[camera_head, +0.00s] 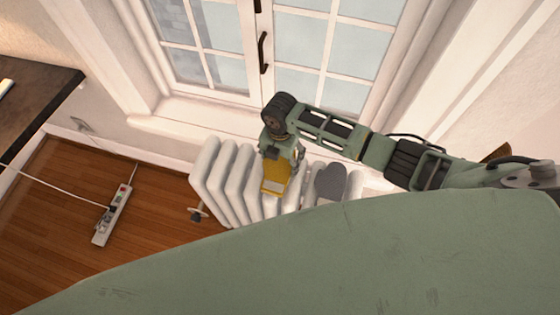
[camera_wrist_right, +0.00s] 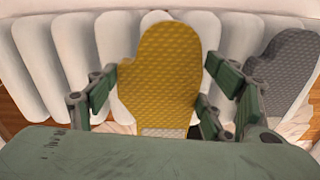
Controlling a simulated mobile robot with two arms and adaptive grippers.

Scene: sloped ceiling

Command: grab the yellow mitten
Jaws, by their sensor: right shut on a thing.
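The yellow mitten (camera_head: 275,178) is at the white radiator below the window, in the head view. It also shows large and upright in the right wrist view (camera_wrist_right: 160,75), with a pale patch at its cuff. My right gripper (camera_head: 281,165) is shut on the mitten, with its fingers at the left and right sides of it in the right wrist view (camera_wrist_right: 160,95). The lower end of the mitten is partly hidden by my gripper's body in that view. My left gripper is not in view.
A grey mitten (camera_head: 330,182) lies on the radiator (camera_head: 228,180) just right of the yellow one. A window (camera_head: 260,50) with a dark handle is behind. A power strip (camera_head: 114,214) with a cable lies on the wooden floor. A dark table (camera_head: 35,95) is at left.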

